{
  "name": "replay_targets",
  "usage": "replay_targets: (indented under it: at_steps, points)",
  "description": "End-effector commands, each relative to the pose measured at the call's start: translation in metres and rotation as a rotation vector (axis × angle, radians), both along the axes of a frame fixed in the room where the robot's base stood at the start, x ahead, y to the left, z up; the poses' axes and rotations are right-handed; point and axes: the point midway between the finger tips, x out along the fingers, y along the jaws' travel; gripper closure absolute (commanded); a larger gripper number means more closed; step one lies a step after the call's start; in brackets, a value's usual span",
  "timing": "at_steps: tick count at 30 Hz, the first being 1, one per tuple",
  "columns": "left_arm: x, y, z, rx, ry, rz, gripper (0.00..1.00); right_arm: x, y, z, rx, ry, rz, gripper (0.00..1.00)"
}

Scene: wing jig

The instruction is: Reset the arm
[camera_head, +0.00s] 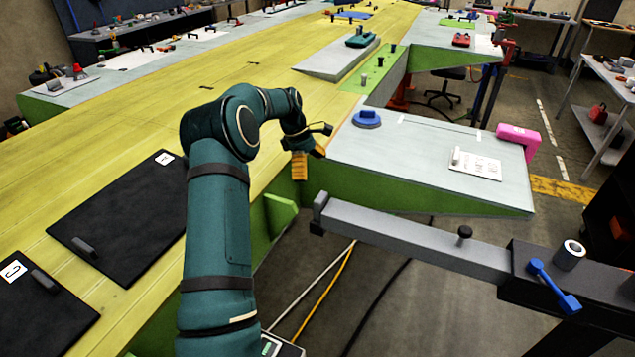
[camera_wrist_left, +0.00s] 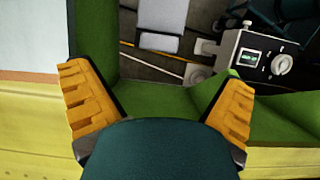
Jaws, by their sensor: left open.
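My left arm rises from the bottom of the head view, bends at the elbow and reaches forward to the right. My left gripper (camera_head: 301,163) has yellow fingers that point down at the right edge of the yellow wing surface (camera_head: 120,227). In the left wrist view the two yellow fingers of my left gripper (camera_wrist_left: 160,107) are spread wide apart with nothing between them. Green jig edge (camera_wrist_left: 185,99) and the floor lie beyond them. My right gripper is not in view.
A grey-white panel (camera_head: 400,150) on green supports carries a blue round piece (camera_head: 366,119) and a pink item (camera_head: 518,139). A grey beam (camera_head: 410,240) juts in from the right. Black mats (camera_head: 128,220) lie at left. A control box (camera_wrist_left: 262,60) sits below.

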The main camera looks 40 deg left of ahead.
Motion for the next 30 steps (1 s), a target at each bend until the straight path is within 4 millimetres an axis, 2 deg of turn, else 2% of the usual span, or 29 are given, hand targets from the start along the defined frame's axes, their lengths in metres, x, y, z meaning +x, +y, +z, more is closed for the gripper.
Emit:
replay_targets:
  at_steps: [6, 30]
  points:
    - [-0.0019, 0.0053, 0.015, 0.0, 0.0, 0.0, 0.0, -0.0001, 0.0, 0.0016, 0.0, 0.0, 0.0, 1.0]
    - [-0.002, 0.0054, 0.0153, -0.001, 0.001, 0.001, 0.0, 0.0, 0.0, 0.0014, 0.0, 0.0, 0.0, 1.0]
